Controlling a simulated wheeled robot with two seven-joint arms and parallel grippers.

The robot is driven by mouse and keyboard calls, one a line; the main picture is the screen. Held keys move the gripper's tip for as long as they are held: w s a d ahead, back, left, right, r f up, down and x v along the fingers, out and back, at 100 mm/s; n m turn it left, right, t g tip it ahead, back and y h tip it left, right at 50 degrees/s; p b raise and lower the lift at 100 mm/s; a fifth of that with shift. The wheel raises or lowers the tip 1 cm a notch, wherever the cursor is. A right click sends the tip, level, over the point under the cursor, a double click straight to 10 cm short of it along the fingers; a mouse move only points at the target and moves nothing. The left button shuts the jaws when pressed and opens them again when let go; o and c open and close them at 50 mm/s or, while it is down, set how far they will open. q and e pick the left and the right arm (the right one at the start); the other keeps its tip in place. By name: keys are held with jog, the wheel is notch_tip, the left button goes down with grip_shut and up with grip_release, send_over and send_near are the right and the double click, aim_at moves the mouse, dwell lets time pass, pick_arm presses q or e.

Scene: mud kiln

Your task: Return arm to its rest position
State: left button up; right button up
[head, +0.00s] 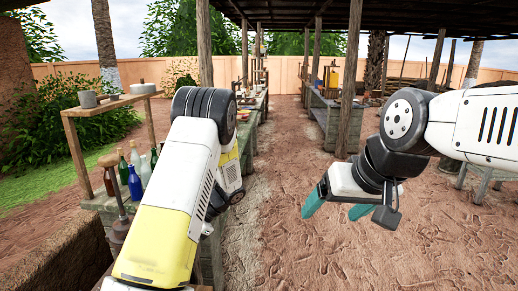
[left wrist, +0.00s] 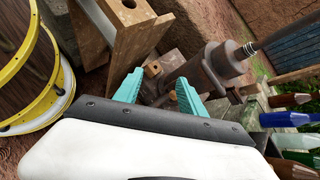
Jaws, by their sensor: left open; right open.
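My right arm (head: 470,122) comes in from the right in the head view. Its gripper (head: 336,208) points down and left over bare ground, with teal fingers apart and nothing between them. My left arm (head: 178,190), white and yellow, rises in the middle of the head view and hides its own gripper there. In the left wrist view the left gripper (left wrist: 158,97) has its teal fingers apart. A small brown block and part of a dark metal device (left wrist: 212,68) show beyond the fingers; I cannot tell whether they touch.
A workbench with bottles (head: 135,180) stands left of my left arm, beside a wooden post frame with a shelf (head: 110,104). A wooden post (head: 350,85) stands behind my right gripper. The dirt ground (head: 300,255) between the arms is clear. A wooden piece (left wrist: 120,40) is close to the left gripper.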

pick_arm(q)
jog(key=s+d+r+n+t+h, duration=0.4)
jog(key=s+d+r+h, duration=0.2)
jog(key=s+r, duration=0.4)
jog(key=s+d+r+n+t+h, duration=0.5)
jog(key=s+r, duration=0.4)
jog(key=r, duration=0.7)
jog(key=shift+s+d+r+t+h, duration=0.2)
jog(key=shift+s+d+t+h, duration=0.15)
jog(key=shift+d, duration=0.35)
jog(key=shift+a, duration=0.1)
